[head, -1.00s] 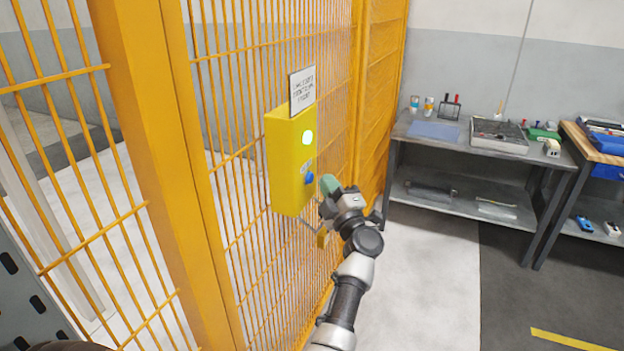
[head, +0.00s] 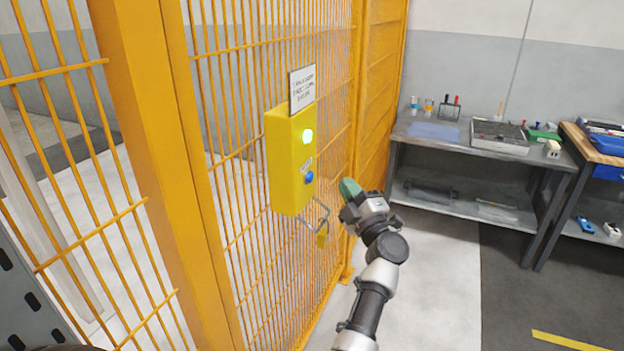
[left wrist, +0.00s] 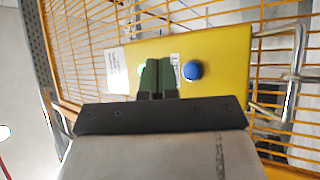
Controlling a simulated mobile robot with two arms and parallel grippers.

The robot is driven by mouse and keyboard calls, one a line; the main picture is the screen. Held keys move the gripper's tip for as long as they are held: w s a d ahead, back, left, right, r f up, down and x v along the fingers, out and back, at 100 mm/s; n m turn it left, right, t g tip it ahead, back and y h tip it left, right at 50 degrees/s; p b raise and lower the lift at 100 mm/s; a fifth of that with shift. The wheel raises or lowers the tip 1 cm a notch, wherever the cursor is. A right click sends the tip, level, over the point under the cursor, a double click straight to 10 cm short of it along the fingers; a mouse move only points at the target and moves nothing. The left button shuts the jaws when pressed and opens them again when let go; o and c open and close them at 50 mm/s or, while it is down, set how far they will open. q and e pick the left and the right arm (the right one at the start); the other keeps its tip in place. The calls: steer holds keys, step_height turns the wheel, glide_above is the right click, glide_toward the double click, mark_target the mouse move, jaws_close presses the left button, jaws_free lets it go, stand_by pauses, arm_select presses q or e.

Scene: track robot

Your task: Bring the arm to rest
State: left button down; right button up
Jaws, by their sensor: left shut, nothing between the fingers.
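My left gripper (head: 350,190) is shut and empty, its green fingertips together. In the head view it is to the right of a yellow control box (head: 290,165) and apart from it. The box hangs on the orange mesh fence and has a lit green light (head: 307,136) and a blue button (head: 309,176). In the left wrist view the shut fingers (left wrist: 158,75) point at the yellow box (left wrist: 225,65); the blue button (left wrist: 193,70) shows to their right, and the green light is partly hidden behind them. My right gripper is not in view.
The orange mesh fence (head: 235,120) runs along the left. A padlock (head: 322,237) hangs on a metal hasp below the box. A grey workbench (head: 400,128) with trays and tools stands at the back right. The floor (head: 440,265) before it is clear.

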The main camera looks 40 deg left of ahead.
arm_select(q)
steer(key=shift+d, duration=0.2)
stand_by(0.3)
